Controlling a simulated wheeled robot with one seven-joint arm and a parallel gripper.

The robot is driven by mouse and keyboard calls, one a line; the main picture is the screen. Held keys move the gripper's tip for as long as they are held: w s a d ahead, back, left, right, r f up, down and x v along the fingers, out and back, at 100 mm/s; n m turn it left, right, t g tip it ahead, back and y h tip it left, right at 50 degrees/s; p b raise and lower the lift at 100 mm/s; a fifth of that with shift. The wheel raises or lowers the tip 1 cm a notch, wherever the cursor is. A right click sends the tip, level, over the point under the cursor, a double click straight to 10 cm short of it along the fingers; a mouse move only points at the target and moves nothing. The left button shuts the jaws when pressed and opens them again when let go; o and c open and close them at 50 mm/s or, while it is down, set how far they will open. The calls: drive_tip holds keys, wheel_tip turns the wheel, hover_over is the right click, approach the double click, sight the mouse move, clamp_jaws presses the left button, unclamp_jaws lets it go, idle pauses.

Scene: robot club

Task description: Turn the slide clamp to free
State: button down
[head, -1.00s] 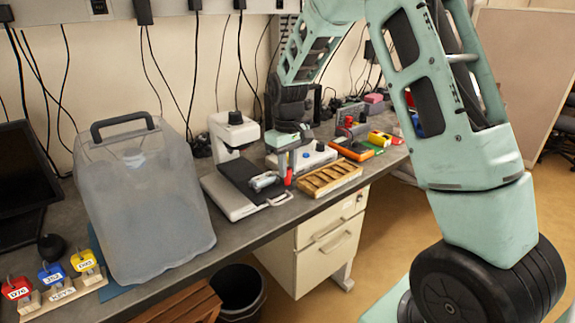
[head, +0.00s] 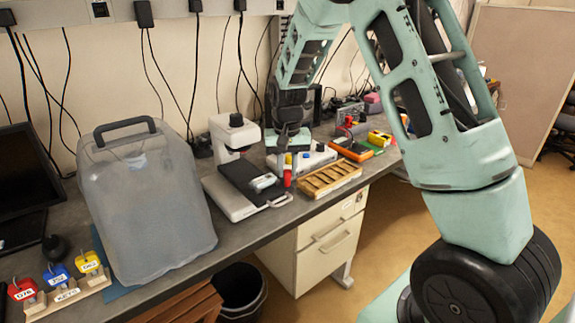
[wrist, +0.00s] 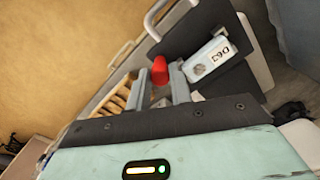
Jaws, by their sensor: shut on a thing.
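In the head view my gripper (head: 293,165) points down at the right of the clamp. The contact is partly hidden by the fingers.
The black plate (head: 238,177) sits on a white base with a front handle (head: 282,202). A wooden slotted tray (head: 331,179) is close on the right, and a microscope-like white stand (head: 232,135) is behind left.

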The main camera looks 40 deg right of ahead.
sight(289, 171)
drive_tip(key=shift+d+r+m, duration=0.1)
drive_tip(key=shift+r+m, duration=0.05)
drive_tip(key=shift+m, duration=0.95)
drive_tip(key=shift+p, duration=0.3)
drive_tip(key=shift+d+m, duration=0.2)
drive_tip(key=shift+m, duration=0.1)
drive_tip(key=c, duration=1.3)
unclamp_jaws()
drive_tip(key=shift+o, duration=0.2)
drive_tip(key=shift+a, duration=0.1)
drive_tip(key=shift+r, duration=0.35)
wheel_tip(289, 171, up, 17)
drive_tip(key=b, duration=0.2)
drive_tip(key=shift+f, duration=0.2)
